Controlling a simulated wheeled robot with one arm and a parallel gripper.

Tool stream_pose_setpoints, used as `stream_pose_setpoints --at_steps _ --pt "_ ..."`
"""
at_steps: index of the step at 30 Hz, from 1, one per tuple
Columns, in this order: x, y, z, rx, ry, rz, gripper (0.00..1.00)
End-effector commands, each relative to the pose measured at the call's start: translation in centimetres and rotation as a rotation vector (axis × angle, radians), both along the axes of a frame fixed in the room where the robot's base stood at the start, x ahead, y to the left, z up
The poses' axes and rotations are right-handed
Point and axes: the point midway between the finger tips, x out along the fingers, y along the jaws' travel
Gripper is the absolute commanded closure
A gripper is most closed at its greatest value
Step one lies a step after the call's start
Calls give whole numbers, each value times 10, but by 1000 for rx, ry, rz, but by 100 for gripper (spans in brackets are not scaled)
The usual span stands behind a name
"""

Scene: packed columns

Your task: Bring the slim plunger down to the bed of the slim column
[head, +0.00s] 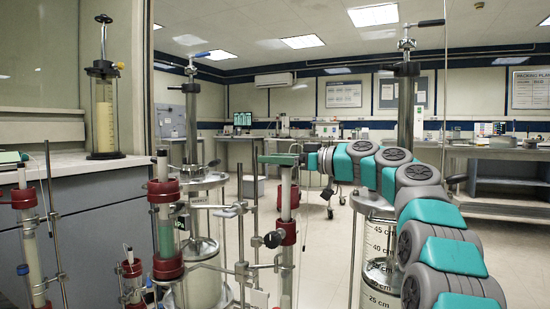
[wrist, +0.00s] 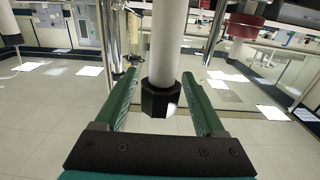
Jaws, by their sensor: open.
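My gripper (head: 278,160) is at the top of a narrow column with red collars (head: 288,232) in the head view. Its green fingers show apart in the wrist view (wrist: 172,72). A white shaft with a black faceted knob (wrist: 161,101) stands between them, with a gap to each finger visible. I take this as the slim plunger's handle, but the frames do not make that certain. The plunger's lower end and the slim column's bed cannot be made out there.
Another red-collared column with green-tinted contents (head: 166,238) stands to the left, and one more (head: 26,200) farther left. Large clear columns with metal rods (head: 193,135) stand behind. A cream-filled cylinder (head: 104,115) stands on the left counter. Open floor (head: 325,240) lies beyond.

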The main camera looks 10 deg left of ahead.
Motion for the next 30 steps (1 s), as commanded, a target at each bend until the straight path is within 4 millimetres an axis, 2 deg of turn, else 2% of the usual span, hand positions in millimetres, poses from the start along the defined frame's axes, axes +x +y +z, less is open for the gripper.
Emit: stream_pose_setpoints --at_steps 7,26,30 --pt "1 1 0 2 2 -1 29" --pt "1 1 0 2 2 -2 99" --pt "1 1 0 2 2 -2 100"
